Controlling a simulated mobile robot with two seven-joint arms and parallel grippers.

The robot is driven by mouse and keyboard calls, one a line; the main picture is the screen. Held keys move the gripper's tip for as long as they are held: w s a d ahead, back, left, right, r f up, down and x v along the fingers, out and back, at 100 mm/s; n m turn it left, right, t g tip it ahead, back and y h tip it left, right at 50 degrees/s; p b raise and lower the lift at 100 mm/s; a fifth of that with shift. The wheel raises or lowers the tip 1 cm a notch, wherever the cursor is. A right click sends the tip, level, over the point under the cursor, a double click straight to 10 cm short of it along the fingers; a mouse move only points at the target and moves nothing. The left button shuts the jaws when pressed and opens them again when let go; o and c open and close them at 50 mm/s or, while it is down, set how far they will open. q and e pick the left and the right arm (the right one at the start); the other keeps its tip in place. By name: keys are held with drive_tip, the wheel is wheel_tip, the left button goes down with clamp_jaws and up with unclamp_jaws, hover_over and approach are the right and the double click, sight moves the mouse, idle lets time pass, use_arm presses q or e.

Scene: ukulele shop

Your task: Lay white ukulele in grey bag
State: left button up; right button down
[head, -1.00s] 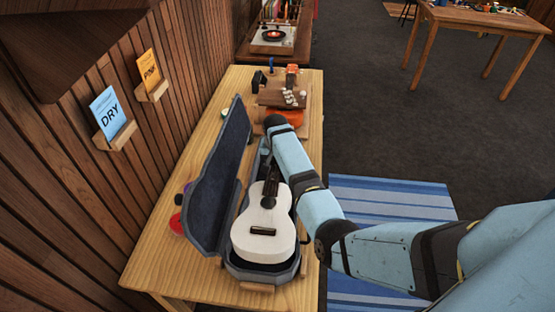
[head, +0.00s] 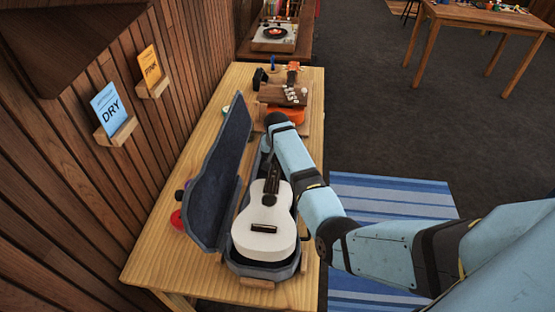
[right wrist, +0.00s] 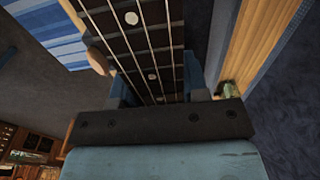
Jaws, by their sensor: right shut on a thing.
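The white ukulele (head: 264,240) is face up over the base of the grey bag (head: 265,271), its neck pointing to the far end. I cannot tell whether its body rests on the bottom. The bag is a hard-looking case with a dark blue lining, its lid (head: 218,185) standing open on the left. My right gripper (right wrist: 160,88) is shut on the ukulele's neck, with the dark fretboard and strings between its fingers. In the head view my arm hides the gripper and part of the neck. My left gripper is not in view.
The wooden table (head: 172,245) runs along a slatted wall with DRY (head: 108,108) and PINK (head: 150,68) cards. Beyond the bag lie an orange ukulele (head: 292,114) and a wooden block (head: 278,96). Red and purple items (head: 178,215) sit left of the lid.

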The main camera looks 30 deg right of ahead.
drive_tip(key=shift+w+a+f+b, duration=0.15)
drive_tip(key=shift+f+b, duration=0.15)
drive_tip(key=shift+f, duration=0.4)
drive_tip(key=shift+w+a+f+b, duration=0.15)
drive_tip(key=shift+f+b, duration=0.4)
drive_tip(key=shift+f, duration=0.45)
drive_tip(key=shift+w+a+f+b, duration=0.15)
drive_tip(key=shift+f+b, duration=0.35)
drive_tip(key=shift+f, duration=0.5)
drive_tip(key=shift+f+b, duration=1.25)
drive_tip(key=shift+f, duration=1)
drive_tip(key=c, duration=0.5)
unclamp_jaws()
drive_tip(key=shift+c, duration=0.2)
drive_tip(key=shift+s, duration=0.1)
drive_tip(key=shift+r, duration=0.1)
